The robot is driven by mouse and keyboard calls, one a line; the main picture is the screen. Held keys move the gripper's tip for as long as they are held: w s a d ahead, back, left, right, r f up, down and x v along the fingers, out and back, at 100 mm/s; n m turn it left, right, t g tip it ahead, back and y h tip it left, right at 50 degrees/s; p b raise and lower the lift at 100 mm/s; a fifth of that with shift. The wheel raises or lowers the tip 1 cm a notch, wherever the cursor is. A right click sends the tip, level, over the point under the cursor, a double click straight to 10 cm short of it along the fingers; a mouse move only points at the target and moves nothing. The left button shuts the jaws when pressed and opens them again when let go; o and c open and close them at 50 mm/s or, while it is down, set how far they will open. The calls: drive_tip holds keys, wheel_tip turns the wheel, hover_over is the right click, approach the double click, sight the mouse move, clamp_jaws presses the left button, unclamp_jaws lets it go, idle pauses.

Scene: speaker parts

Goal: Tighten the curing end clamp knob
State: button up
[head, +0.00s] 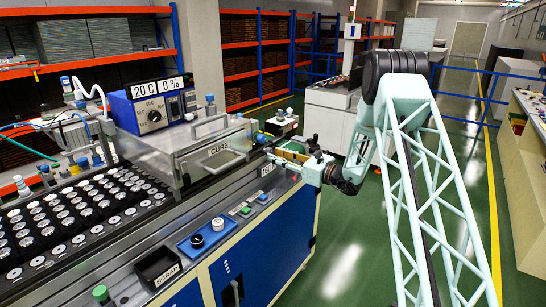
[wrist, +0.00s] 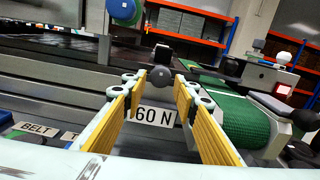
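In the head view my gripper (head: 290,153) is at the right end of the bench, beside the box marked "CURE" (head: 212,152); the knob cannot be made out there.
A green belt (wrist: 240,122) runs close on the right in the wrist view, and a blue cylinder (wrist: 124,10) hangs above. In the head view, a blue controller (head: 150,108) reads 20 C, 0 %. A scrap bin (head: 158,268) and blue knob panel (head: 207,238) line the bench front.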

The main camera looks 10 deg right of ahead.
drive_tip(key=shift+x, duration=1.15)
drive_tip(key=c, duration=0.6)
drive_tip(key=shift+m, duration=0.4)
